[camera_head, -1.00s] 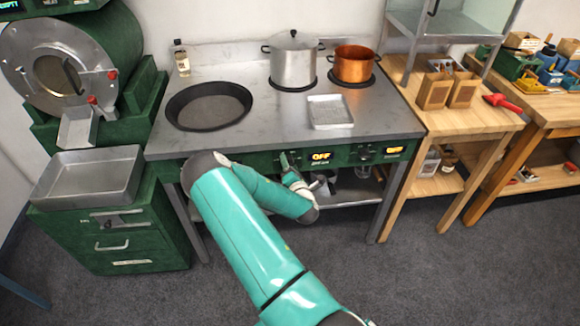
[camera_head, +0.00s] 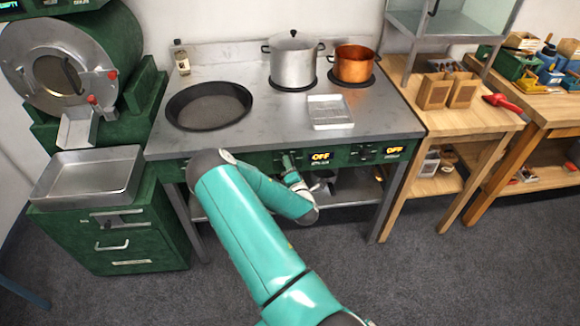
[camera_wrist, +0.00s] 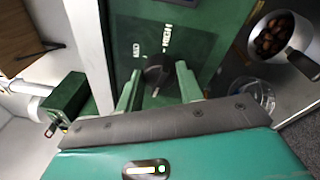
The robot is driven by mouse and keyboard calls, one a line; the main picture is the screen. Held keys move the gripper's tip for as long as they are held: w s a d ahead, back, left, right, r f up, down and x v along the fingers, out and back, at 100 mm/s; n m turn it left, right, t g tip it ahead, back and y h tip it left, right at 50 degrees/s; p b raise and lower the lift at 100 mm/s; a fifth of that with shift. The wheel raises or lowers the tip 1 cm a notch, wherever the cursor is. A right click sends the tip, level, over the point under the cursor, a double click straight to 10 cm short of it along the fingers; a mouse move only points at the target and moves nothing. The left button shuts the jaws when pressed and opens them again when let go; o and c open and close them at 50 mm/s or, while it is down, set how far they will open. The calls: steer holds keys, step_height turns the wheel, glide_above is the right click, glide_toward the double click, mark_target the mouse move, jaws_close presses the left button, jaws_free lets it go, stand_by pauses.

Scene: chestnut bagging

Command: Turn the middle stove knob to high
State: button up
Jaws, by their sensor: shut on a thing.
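The stove (camera_head: 262,112) has a green front panel (camera_head: 254,159) with knobs and lit displays. The middle display (camera_head: 320,156) reads OFF. The middle knob (camera_wrist: 154,76) is dark and shows between my fingers in the wrist view, with MED and HIGH printed on the panel beyond it. My gripper (camera_wrist: 158,88) is at the panel, its two teal fingers on either side of the knob and shut on it. In the head view my arm partly covers the panel's left part, and the knob is hard to make out behind my gripper (camera_head: 290,162).
A black pan (camera_head: 208,105), a steel pot (camera_head: 294,62), a copper pot (camera_head: 354,64) and a small tray (camera_head: 329,112) stand on the stove. The right display (camera_head: 394,150) also reads OFF. The wrist view shows a pan of chestnuts (camera_wrist: 270,38). Floor at right is clear.

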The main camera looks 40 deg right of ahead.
steer(key=shift+w+a+n+g+h, duration=0.15)
steer(key=shift+n+g+h, duration=0.4)
steer(key=shift+n, duration=5.35)
steer(key=shift+a+n+g+h, duration=0.1)
steer(key=shift+n+g+h, duration=0.45)
steer(key=shift+n, duration=5.35)
steer(key=shift+w+a+n+g+h, duration=0.25)
steer(key=shift+n+h, duration=0.55)
steer(key=shift+n, duration=5.1)
steer(key=shift+s+d, duration=0.1)
steer(key=shift+s, duration=0.05)
steer(key=o, duration=1)
